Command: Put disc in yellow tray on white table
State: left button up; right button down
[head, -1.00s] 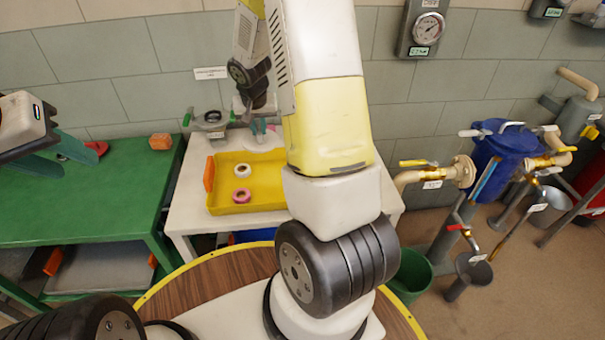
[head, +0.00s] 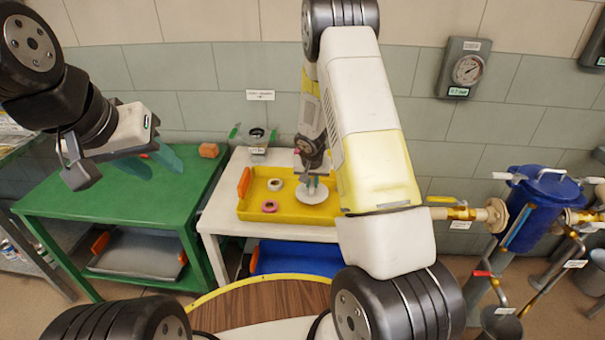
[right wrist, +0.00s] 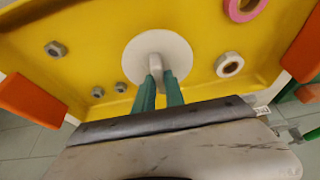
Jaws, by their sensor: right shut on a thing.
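A white disc (head: 313,194) with a raised knob is at the yellow tray (head: 250,212) on the white table (head: 215,215). In the right wrist view the disc (right wrist: 138,62) lies flat over the tray floor (right wrist: 195,25); I cannot tell whether it touches it. My right gripper (head: 313,184) is above the disc, and its green fingers (right wrist: 160,88) are shut on the knob. My left gripper (head: 152,164) is open and empty above the green table, far left of the tray.
A cream ring (head: 275,184) and a pink ring (head: 269,206) lie in the tray, with several grey nuts (right wrist: 56,49) near the disc. The green table (head: 75,190) stands left, with an orange block (head: 208,150). A blue tray (head: 300,260) is below the white table.

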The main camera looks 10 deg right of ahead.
jog(key=shift+f, duration=1.05)
jog(key=shift+f, duration=0.15)
jog(key=c, duration=1.4)
grip_release()
